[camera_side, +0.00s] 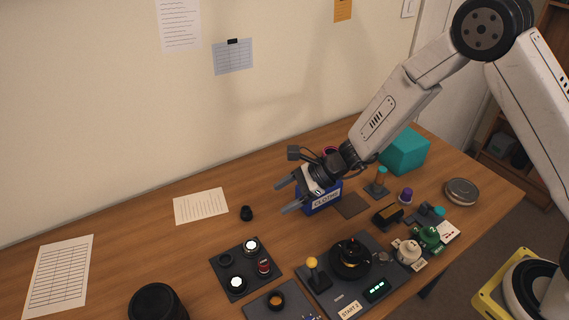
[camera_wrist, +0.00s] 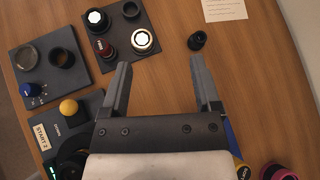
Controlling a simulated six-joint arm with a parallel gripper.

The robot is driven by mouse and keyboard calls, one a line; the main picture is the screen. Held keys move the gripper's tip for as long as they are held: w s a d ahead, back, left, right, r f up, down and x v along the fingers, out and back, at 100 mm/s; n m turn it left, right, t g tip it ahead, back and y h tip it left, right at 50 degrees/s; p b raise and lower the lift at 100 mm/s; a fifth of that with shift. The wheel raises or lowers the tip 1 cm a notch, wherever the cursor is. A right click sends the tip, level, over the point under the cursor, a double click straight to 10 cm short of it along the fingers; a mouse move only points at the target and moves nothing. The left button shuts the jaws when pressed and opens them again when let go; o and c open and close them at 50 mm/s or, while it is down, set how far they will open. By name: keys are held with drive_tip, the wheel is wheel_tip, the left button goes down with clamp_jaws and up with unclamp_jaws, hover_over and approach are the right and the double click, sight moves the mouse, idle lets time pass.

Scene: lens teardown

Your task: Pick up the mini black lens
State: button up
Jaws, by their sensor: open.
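The mini black lens (camera_side: 247,213) is a small dark cylinder alone on the wooden table, between the paper sheet and the dark tray in the side view. In the wrist view the lens (camera_wrist: 197,40) lies beyond the right fingertip, apart from it. My gripper (camera_side: 282,196) is open and empty, above the table to the right of the lens in the side view. In the wrist view my gripper (camera_wrist: 160,62) shows both fingers spread with bare wood between them.
A dark tray (camera_side: 228,271) holds several lens parts. A large black cylinder (camera_side: 157,303) stands at the front. A station with a yellow-knobbed lever (camera_side: 312,264) is right of the tray. A blue bin (camera_side: 322,203) is behind my gripper. The table left of the lens holds flat paper (camera_side: 200,206).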

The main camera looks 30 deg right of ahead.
drive_tip(key=w+a+f+m+t, duration=0.1)
drive_tip(key=w+f+m+t, duration=0.2)
drive_tip(key=w+m, duration=0.4)
drive_tip(key=shift+t, duration=0.9)
drive_tip(key=shift+w+f, duration=0.1)
drive_tip(key=shift+f, duration=0.05)
approach(252, 218)
drive_tip(key=shift+w+a+r, duration=0.6)
drive_tip(key=shift+w+a, duration=0.2)
drive_tip(key=shift+w, duration=0.1)
drive_tip(key=shift+w+a+r, duration=0.55)
drive_tip(key=shift+w+a, duration=0.2)
drive_tip(key=shift+w, duration=0.1)
drive_tip(key=shift+f, duration=0.15)
drive_tip(key=shift+f, duration=0.25)
drive_tip(key=shift+x, duration=2.5)
drive_tip(key=shift+r, duration=0.1)
clamp_jaws()
